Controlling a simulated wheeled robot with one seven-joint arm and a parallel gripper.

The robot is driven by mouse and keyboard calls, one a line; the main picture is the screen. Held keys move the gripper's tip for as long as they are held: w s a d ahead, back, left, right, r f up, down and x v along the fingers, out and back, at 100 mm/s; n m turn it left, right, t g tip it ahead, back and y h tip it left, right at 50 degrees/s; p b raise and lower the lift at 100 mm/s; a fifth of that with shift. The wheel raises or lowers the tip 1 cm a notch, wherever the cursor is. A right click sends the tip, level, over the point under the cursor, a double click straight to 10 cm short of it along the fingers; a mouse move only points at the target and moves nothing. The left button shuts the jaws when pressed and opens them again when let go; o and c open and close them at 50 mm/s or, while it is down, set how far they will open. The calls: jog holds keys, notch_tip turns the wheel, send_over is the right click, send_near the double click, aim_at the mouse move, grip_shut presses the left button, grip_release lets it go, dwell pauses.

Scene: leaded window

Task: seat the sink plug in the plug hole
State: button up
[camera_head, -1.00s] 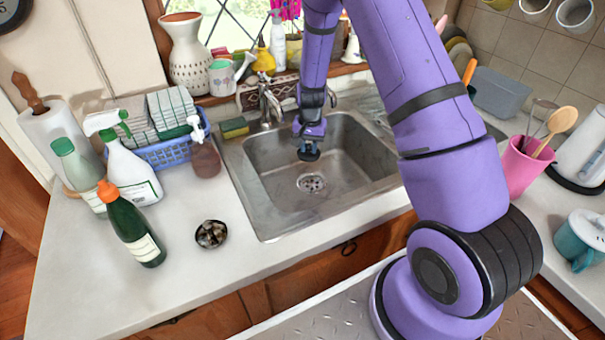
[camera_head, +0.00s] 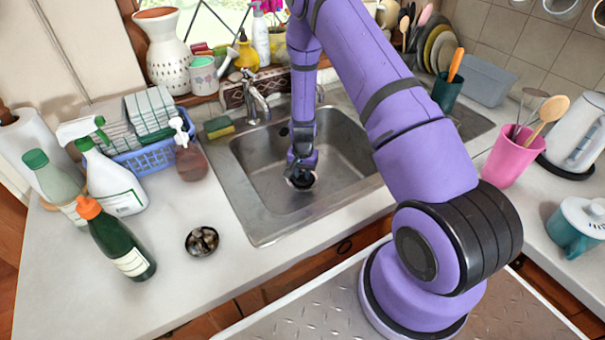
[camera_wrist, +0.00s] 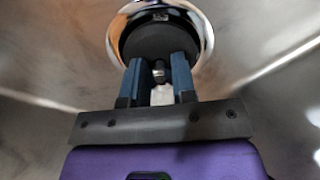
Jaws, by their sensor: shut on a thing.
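The sink plug (camera_wrist: 150,42) is a dark disc with a small knob, in the upper middle of the wrist view. My gripper (camera_wrist: 160,76) is shut on the plug's knob. The shiny metal ring of the plug hole (camera_wrist: 207,38) shows around the plug, wider at the top and right than at the left. In the head view my gripper (camera_head: 301,174) points down low in the sink basin (camera_head: 258,192), over the plug hole. My gripper and the plug hide most of the hole there. I cannot tell whether the plug touches the ring or is just above it.
The tap (camera_head: 257,98) stands behind the basin, with a sponge (camera_head: 219,127) at its left. Bottles and a blue dish rack (camera_head: 150,158) stand on the left counter. A pink cup (camera_head: 507,158) with utensils stands at the right. The basin around my gripper is clear.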

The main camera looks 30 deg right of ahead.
jog(key=shift+f, duration=0.3)
jog(key=shift+f, duration=0.15)
jog(key=o, duration=0.9)
